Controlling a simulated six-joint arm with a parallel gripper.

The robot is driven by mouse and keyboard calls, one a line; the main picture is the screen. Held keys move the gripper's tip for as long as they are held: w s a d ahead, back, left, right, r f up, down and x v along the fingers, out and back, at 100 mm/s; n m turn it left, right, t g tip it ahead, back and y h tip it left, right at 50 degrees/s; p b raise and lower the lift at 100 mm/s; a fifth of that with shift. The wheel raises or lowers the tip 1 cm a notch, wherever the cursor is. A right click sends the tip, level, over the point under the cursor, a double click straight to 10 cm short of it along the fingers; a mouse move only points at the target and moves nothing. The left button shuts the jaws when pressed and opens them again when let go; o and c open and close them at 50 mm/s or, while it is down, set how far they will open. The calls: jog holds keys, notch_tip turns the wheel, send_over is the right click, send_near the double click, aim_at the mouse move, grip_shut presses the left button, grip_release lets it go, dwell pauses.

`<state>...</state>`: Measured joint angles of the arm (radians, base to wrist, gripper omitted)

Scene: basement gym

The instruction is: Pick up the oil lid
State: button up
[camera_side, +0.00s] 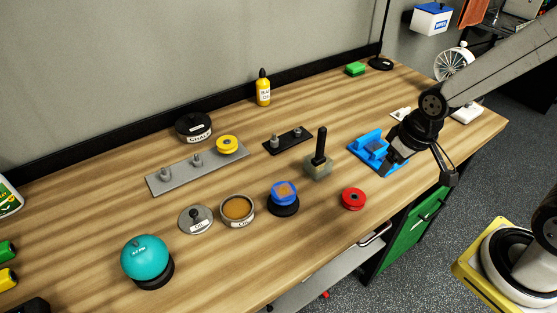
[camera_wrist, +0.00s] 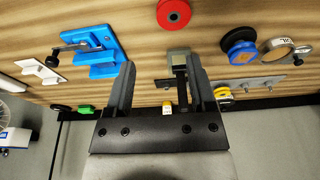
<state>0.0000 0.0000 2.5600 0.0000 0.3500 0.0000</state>
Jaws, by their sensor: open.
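The oil lid (camera_side: 196,219) is a round grey metal disc with a dark knob and a small white label. It lies flat on the bench, just left of the open oil tin (camera_side: 237,210), which holds brown contents. My gripper (camera_side: 388,170) is far to the right of the lid, above the blue fixture. In the wrist view my gripper (camera_wrist: 159,80) has its two fingers apart with nothing held between them.
Between gripper and lid stand a red disc (camera_side: 353,198), a block with an upright black handle (camera_side: 318,165) and a blue-topped puck (camera_side: 284,196). A teal ball (camera_side: 145,259) sits left of the lid. A grey peg plate (camera_side: 172,175) lies behind it. Bare wood lies in front.

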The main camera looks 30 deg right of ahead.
jog(key=shift+w, duration=0.1)
jog(key=n+y, duration=0.3)
jog(key=n, duration=0.6)
send_over(193, 212)
jog(key=s+d, duration=0.2)
jog(key=shift+t, duration=0.3)
notch_tip(193, 212, down, 7)
jog(key=shift+s+r, duration=0.1)
jog(key=shift+x, duration=1.3)
jog(key=shift+x, duration=2.6)
